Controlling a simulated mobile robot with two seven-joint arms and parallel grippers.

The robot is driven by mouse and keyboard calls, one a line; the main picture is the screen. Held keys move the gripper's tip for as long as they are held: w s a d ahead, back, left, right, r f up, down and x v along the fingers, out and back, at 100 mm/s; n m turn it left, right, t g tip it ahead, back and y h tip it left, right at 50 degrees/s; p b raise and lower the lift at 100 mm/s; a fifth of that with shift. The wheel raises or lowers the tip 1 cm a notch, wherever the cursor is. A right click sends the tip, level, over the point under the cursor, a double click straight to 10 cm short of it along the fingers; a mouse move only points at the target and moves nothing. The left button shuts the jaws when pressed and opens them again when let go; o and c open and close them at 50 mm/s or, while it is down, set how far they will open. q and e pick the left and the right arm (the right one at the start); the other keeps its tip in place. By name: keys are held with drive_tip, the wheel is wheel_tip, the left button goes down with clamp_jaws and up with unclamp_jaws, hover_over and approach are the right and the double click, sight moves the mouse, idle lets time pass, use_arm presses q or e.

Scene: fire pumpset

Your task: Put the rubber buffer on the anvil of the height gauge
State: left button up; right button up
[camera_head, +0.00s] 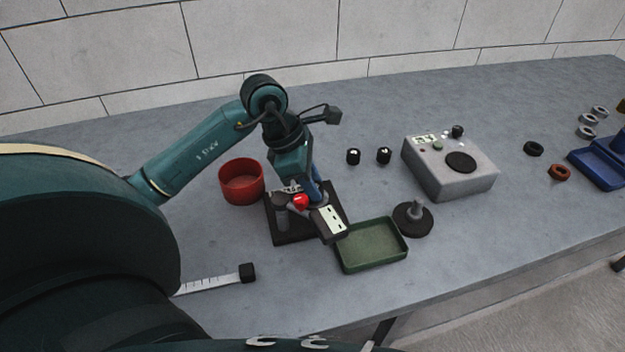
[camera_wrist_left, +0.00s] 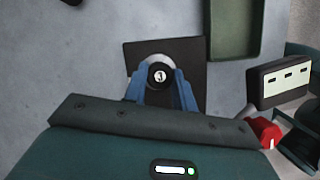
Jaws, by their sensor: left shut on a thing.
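The height gauge stands at the middle of the bench. Its dark base plate (camera_head: 285,236) carries a digital readout (camera_head: 333,219) and a red knob (camera_head: 301,201). My left gripper (camera_wrist_left: 160,82), with blue fingers, is shut on a small black rubber buffer (camera_wrist_left: 158,75) with a white mark on top. In the wrist view the buffer overlaps the pale round anvil (camera_wrist_left: 152,58) on the base plate. I cannot tell whether it touches the anvil. In the head view the left gripper (camera_head: 315,189) is over the gauge, and the buffer is hidden. My right gripper is not in view.
A green tray (camera_head: 375,266) lies right of the gauge, beside a dark disc with a post (camera_head: 413,218). A red bowl (camera_head: 241,183) is at the left. Two black buffers (camera_head: 353,157) and a grey instrument (camera_head: 463,183) stand behind right. Bench front left holds a ruler (camera_head: 210,284).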

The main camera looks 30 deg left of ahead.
use_arm(q)
drive_tip(key=shift+f, duration=0.15)
drive_tip(key=o, duration=0.9)
drive_tip(key=shift+o, duration=0.2)
drive_tip(key=shift+r, duration=0.4)
drive_tip(key=v, duration=1.1)
drive_tip(key=shift+a+r, duration=0.15)
drive_tip(key=shift+r, duration=0.1)
drive_tip(key=shift+s, duration=0.2)
